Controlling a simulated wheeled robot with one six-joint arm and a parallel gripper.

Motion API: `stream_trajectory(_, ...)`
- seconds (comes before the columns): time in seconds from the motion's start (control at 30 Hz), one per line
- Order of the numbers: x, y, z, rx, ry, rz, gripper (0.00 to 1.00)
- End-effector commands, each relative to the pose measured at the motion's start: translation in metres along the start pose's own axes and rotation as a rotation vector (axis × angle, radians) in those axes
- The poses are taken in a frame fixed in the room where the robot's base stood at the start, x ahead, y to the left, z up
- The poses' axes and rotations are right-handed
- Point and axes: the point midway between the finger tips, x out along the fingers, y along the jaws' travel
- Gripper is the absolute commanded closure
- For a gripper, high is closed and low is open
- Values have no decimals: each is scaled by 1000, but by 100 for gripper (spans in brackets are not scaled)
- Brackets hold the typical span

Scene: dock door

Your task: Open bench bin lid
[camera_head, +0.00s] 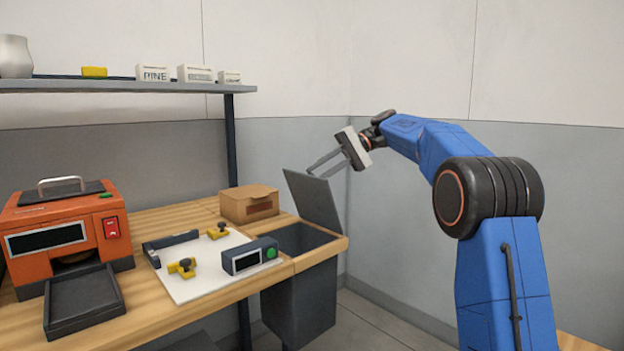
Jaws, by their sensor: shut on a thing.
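The bench bin (298,305) is a dark grey box set into the right end of the wooden bench. Its grey lid (316,205) stands raised and tilted at the back right of the opening, and the dark inside shows. My gripper (315,172) reaches down from the right to the lid's upper edge. Its thin fingers are shut on the lid near that edge. The exact contact is small in this view.
A cardboard box (249,204) sits left of the lid. An orange machine (66,233) stands far left under a shelf (120,87). Grey walls stand close behind the bin.

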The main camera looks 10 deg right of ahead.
Motion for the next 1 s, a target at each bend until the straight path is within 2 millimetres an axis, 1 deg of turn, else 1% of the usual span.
stream_trajectory(0.03,-7,4,-6,18,-14,-37,100)
stream_trajectory(0.1,-16,8,-11,38,-36,-88,100)
stream_trajectory(0.3,-35,19,-23,91,-93,-214,100)
stream_trajectory(0.4,-42,23,-28,109,-116,-262,100)
stream_trajectory(0.7,-53,33,-36,144,-154,-347,100)
stream_trajectory(1.0,-54,35,-38,152,-162,-362,100)
